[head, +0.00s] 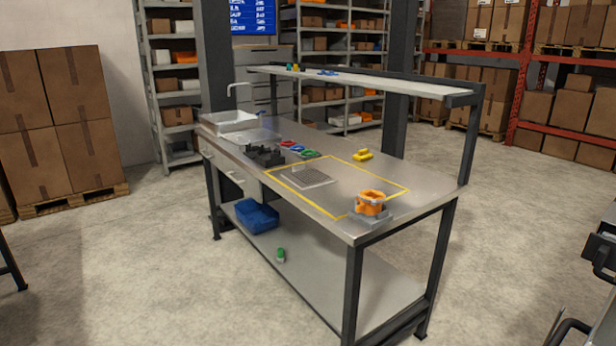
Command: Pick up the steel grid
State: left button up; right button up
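The steel grid (308,179) is a small grey slatted plate. It lies flat on the steel workbench top (355,175), inside a yellow outlined rectangle, towards its near left side. A small pale upright piece shows at the grid's back edge; I cannot tell whether it is part of the grid. Neither of my grippers shows in the head view, and the bench stands some distance away from me.
An orange part on a grey base (370,204) stands at the bench's near right corner. A yellow object (363,155), coloured rings and a black fixture (265,155) are further back. A raised shelf (365,80) runs along the far side. Open floor surrounds the bench.

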aim_at(309, 178)
jog(key=i+j+z, duration=0.1)
jog(key=i+j, duration=0.3)
jog(key=i+j+z, duration=0.1)
jog(key=i+j, duration=0.25)
jog(key=j, duration=0.25)
jog(key=i+j+z, duration=0.1)
jog(key=i+j, duration=0.25)
jog(key=j, duration=0.15)
jog(key=i+j+z, duration=0.1)
jog(key=i+j, duration=0.2)
jog(key=j, duration=0.3)
jog(key=i+j+z, duration=0.1)
jog(key=i+j, duration=0.2)
jog(key=j, duration=0.25)
jog(key=i+j+z, duration=0.1)
jog(key=i+j, duration=0.2)
jog(key=j, duration=0.3)
jog(key=i+j+z, duration=0.1)
jog(key=i+j, duration=0.15)
jog(key=j, duration=0.4)
jog(key=i+j+z, duration=0.1)
jog(key=i+j, duration=0.15)
jog(key=j, duration=0.4)
